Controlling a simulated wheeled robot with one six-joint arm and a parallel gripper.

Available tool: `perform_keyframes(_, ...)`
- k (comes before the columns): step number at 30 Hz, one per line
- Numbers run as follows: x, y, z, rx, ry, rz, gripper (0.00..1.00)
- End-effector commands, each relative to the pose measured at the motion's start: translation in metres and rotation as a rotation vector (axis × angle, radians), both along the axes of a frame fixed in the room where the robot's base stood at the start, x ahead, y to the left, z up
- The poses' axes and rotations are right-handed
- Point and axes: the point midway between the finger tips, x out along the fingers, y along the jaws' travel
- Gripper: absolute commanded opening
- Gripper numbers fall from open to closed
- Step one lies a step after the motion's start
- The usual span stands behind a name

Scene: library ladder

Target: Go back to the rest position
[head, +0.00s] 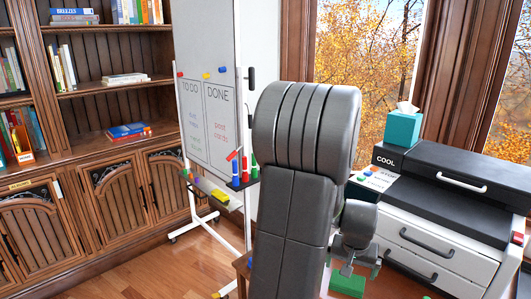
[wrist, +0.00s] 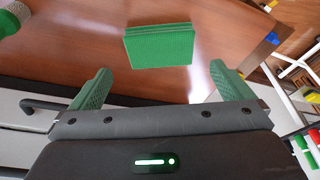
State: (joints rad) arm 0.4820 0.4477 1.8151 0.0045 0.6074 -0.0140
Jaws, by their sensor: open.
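My gripper (wrist: 160,82) shows in the wrist view with its two green fingers spread wide apart and nothing between them. A green block (wrist: 158,46) lies on the brown wooden surface beyond the fingertips, apart from them. In the head view my arm rises large in the middle and bends down to my gripper (head: 351,266), which is partly hidden behind it. The green block (head: 347,284) shows below the gripper at the bottom edge.
A white drawer cabinet (head: 430,245) with a black top and a teal tissue box (head: 403,128) stands right of my arm. A whiteboard (head: 208,100) with a marker tray stands left. Bookshelves (head: 90,100) line the back left. Wooden floor (head: 140,265) is open at lower left.

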Motion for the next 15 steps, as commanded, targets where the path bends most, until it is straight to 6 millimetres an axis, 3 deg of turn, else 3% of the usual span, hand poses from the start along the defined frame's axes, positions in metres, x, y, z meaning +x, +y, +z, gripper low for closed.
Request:
perform_keyframes(6, 0.008, -0.004, -0.036, 0.001, 0.003, 0.0, 1.0)
perform_keyframes(15, 0.017, -0.009, -0.07, 0.001, 0.002, 0.0, 1.0)
